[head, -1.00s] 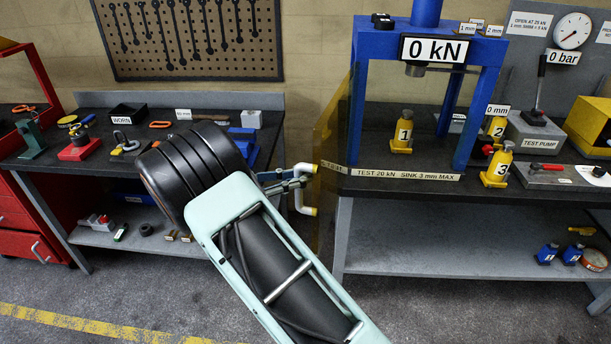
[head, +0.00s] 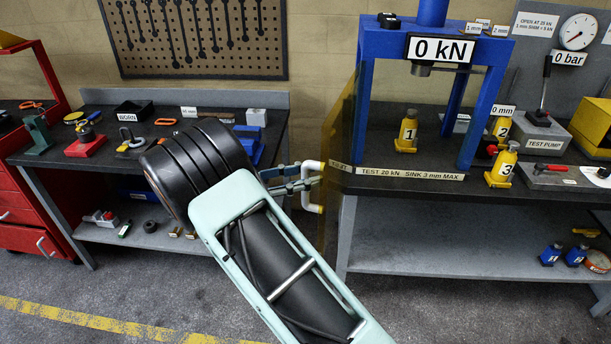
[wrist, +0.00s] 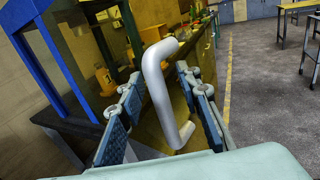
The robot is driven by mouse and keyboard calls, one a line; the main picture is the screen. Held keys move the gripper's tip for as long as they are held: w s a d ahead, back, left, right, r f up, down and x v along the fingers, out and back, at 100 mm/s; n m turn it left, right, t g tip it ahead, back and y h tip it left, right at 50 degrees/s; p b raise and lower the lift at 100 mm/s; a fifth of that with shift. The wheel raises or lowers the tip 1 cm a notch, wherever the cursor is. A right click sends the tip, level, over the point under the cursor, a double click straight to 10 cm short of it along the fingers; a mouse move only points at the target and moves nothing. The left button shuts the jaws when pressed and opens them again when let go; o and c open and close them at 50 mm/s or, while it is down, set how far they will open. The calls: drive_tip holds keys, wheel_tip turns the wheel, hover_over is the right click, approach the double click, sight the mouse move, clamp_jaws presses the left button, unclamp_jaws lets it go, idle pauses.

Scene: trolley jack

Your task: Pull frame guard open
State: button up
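The frame guard is a see-through yellow panel (head: 338,165) standing edge-on at the left side of the blue press frame (head: 366,110). Its white, C-shaped handle (head: 312,165) sticks out to the left; it also shows large in the wrist view (wrist: 158,85). My gripper (head: 300,182) is at the handle. In the wrist view my gripper (wrist: 165,115) is open, with one finger left of the handle's upright bar and one right of it. Gaps show between both fingers and the bar. The head view partly hides the handle's upright behind the fingers.
The press bench (head: 440,186) has its front edge just right of the guard. Yellow jacks (head: 407,131) stand on it. A second bench (head: 75,165) with tools is behind my arm at left. The floor (head: 120,290) in front is clear, with a yellow line.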

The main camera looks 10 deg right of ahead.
drive_tip(key=s+a, duration=0.2)
drive_tip(key=a, duration=1)
drive_tip(key=shift+s, duration=0.2)
drive_tip(key=shift+d, duration=0.1)
